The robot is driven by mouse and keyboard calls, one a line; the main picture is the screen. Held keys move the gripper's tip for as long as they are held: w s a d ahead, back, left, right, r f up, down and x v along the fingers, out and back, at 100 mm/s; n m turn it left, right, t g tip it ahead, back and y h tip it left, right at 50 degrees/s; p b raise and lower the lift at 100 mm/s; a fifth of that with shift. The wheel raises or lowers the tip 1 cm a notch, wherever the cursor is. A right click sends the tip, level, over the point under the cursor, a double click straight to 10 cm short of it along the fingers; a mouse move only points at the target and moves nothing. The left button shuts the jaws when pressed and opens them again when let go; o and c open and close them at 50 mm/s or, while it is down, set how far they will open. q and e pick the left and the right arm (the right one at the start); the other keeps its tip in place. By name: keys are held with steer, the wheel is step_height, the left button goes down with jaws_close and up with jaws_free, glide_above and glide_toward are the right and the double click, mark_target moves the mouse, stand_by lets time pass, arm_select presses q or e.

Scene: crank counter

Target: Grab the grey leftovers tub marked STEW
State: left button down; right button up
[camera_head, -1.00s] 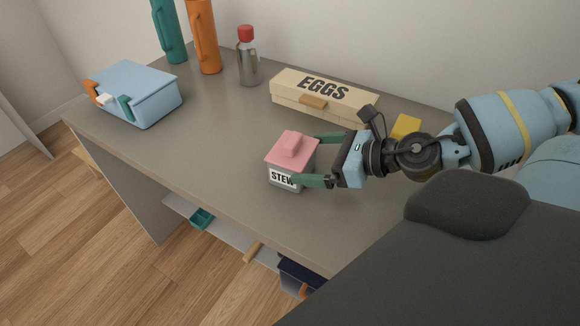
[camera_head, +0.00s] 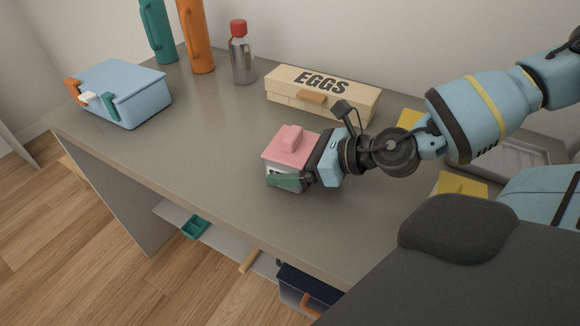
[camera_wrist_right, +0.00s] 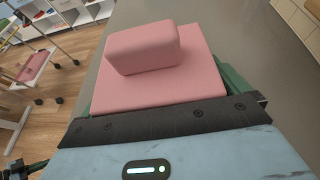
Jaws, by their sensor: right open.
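The grey STEW tub (camera_head: 271,172) stands upright on the counter, with a pink lid and a raised pink block handle on top. Its label is mostly covered by a green finger. My right gripper (camera_head: 288,176) is open around the tub, with the near finger along its front side and the palm close to its right side. In the right wrist view the pink lid (camera_wrist_right: 160,85) fills the middle, with green finger parts showing at both sides of it. The far finger is hidden behind the tub in the head view. My left gripper is not in view.
A cream EGGS box (camera_head: 322,93) stands behind the tub. A blue lidded box (camera_head: 125,92) is at the left, and a red-capped bottle (camera_head: 242,60), orange flask (camera_head: 197,38) and teal flask (camera_head: 157,32) stand at the back. Counter left of the tub is clear.

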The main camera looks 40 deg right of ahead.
steer(key=shift+w+a+f, duration=0.1)
steer(key=c, duration=1)
steer(key=shift+o, duration=0.2)
steer(key=shift+r, duration=0.2)
